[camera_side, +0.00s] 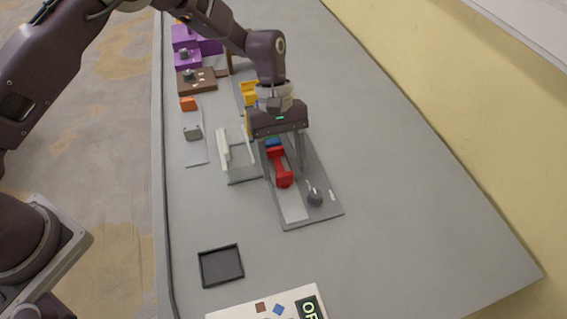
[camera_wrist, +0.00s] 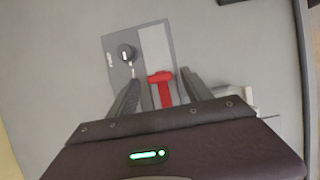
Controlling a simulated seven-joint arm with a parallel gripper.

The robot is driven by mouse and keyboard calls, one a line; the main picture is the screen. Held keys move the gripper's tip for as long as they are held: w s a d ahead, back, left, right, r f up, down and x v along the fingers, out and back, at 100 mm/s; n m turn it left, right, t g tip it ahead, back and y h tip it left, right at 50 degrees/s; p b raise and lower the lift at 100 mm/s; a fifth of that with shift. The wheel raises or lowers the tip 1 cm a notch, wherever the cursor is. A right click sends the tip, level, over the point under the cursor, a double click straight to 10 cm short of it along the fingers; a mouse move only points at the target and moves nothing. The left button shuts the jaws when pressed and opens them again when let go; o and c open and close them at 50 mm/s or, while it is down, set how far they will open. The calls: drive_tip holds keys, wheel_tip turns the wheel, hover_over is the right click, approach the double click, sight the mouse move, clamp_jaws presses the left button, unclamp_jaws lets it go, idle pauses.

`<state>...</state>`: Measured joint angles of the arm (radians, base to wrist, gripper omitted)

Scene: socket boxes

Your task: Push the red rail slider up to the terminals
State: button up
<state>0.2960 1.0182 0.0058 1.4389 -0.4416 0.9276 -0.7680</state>
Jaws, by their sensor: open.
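The red rail slider (camera_side: 281,168) sits on a light strip of a grey base plate (camera_side: 325,196). A blue block (camera_side: 273,142) is just behind it on the same strip, partly under my gripper. My gripper (camera_side: 284,166) is open and points down over the slider, its fingers on either side of it. In the wrist view the red slider (camera_wrist: 162,84) shows between the two open fingers (camera_wrist: 162,92). I cannot tell whether the fingers touch it. The terminals are not clearly identifiable.
A dark knob (camera_side: 315,198) stands on the plate right of the strip. A clear-sided frame with a white bar (camera_side: 224,146) stands to the left. A black tray (camera_side: 221,265) and a white sign (camera_side: 268,306) lie in front. Purple (camera_side: 186,37), brown (camera_side: 196,81) and yellow boxes stand behind. The table's right side is clear.

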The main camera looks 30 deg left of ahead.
drive_tip(key=shift+s+d+f, duration=0.2)
drive_tip(key=shift+f, duration=0.45)
clamp_jaws()
idle(0.9)
